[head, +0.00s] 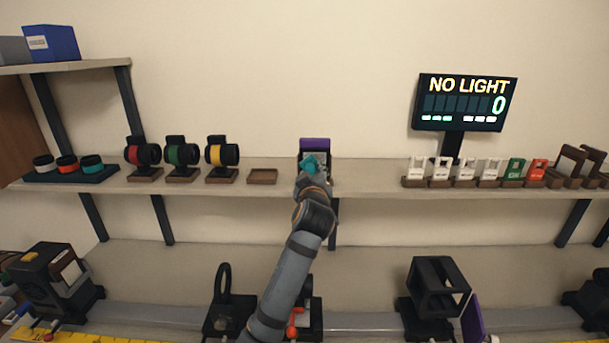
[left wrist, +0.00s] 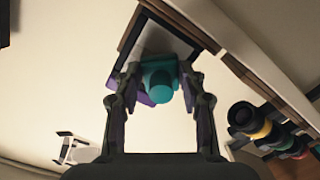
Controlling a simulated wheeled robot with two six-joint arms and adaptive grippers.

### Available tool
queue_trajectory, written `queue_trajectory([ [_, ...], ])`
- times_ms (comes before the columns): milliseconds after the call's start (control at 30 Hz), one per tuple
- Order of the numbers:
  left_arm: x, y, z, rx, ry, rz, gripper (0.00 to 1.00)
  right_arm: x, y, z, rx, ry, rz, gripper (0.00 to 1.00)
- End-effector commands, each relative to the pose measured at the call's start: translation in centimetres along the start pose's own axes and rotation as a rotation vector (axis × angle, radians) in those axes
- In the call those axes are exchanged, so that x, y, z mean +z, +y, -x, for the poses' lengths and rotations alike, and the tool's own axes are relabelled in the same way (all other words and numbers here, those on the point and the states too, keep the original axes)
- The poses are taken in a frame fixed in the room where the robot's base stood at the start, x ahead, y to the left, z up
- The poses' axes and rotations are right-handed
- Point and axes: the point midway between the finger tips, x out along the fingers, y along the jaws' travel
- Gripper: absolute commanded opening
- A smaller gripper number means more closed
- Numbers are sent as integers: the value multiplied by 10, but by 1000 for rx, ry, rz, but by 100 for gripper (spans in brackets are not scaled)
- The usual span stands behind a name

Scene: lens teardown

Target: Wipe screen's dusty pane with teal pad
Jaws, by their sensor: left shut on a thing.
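My left gripper (head: 312,178) is at the middle of the upper shelf and shut on the teal pad (head: 309,163). In the left wrist view the teal pad (left wrist: 160,78) sits between the two fingers of the left gripper (left wrist: 160,95). Directly behind the pad in the head view stands the screen, with a purple top (head: 315,144) and a dark frame; my gripper and the pad hide most of its pane. In the left wrist view a purple part (left wrist: 143,98) shows beside the pad. I cannot tell whether the pad touches the pane. My right gripper is in neither view.
An empty wooden tray (head: 262,177) and several banded lens barrels (head: 183,154) stand left of the screen. Slides in wooden holders (head: 464,170) stand to the right, below a display reading NO LIGHT (head: 466,102). Black fixtures (head: 438,290) line the lower bench (head: 370,265).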

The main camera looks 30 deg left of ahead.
Motion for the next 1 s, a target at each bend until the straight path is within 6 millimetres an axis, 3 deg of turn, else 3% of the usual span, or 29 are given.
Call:
queue_trajectory([
  [367,9,12,0,1,-1,0,15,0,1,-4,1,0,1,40],
  [700,26,37,1,1,-1,0,15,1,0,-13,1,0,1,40],
  [1000,25,38,0,0,1,-2,15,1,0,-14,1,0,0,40],
])
